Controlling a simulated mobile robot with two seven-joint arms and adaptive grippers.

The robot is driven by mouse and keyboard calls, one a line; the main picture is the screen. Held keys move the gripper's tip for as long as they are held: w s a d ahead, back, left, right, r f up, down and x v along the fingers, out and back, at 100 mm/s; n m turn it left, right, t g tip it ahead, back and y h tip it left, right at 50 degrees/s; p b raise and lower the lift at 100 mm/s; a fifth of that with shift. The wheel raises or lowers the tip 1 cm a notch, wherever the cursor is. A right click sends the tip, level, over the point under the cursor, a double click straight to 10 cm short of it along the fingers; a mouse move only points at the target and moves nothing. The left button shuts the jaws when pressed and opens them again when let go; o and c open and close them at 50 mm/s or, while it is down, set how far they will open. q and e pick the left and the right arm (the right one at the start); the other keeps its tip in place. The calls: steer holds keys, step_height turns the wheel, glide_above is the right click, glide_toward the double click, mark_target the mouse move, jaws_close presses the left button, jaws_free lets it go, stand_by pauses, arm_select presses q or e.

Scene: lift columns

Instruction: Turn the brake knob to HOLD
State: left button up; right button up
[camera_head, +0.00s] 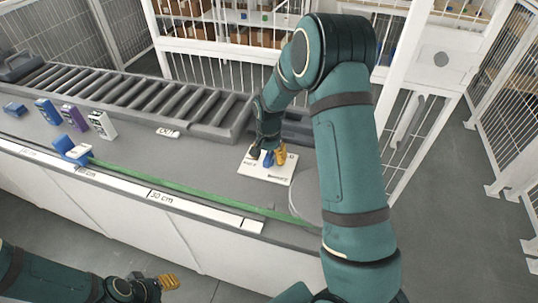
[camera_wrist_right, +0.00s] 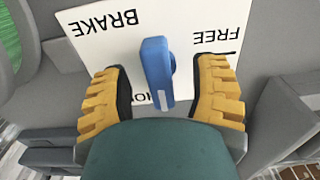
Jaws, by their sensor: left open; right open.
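The blue brake knob (camera_wrist_right: 157,72) stands on a white plate (camera_wrist_right: 90,50) with the words BRAKE, FREE and a partly hidden HO…, upside down in the wrist view. The knob's bar lies nearly upright in that view, its white mark at the lower end near HO…. My right gripper (camera_wrist_right: 161,90) is open, its yellow fingers on either side of the knob with visible gaps. In the head view the right gripper (camera_head: 271,155) is over the plate (camera_head: 262,174), partly hiding the knob. My left gripper (camera_head: 168,282) is open and empty at the lower left, away from the bench.
A roller conveyor (camera_head: 150,95) runs along the back of the grey bench (camera_head: 140,150). Blue, purple and white boxes (camera_head: 74,117) stand at the left. A green strip (camera_head: 160,182) and scale run along the front edge. White mesh fencing (camera_head: 230,60) stands behind.

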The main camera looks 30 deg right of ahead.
mark_target(269, 155)
steer(key=shift+r, duration=0.2)
step_height(269, 155, up, 6)
steer(key=p, duration=0.4)
steer(key=shift+f, duration=0.2)
steer(key=shift+r+p, duration=1.3)
steer(key=shift+r, duration=0.25)
arm_select(q)
step_height(269, 155, up, 7)
steer(key=shift+f, duration=0.15)
steer(key=shift+w+a, duration=0.1)
arm_select(e)
steer(key=shift+f, duration=0.1)
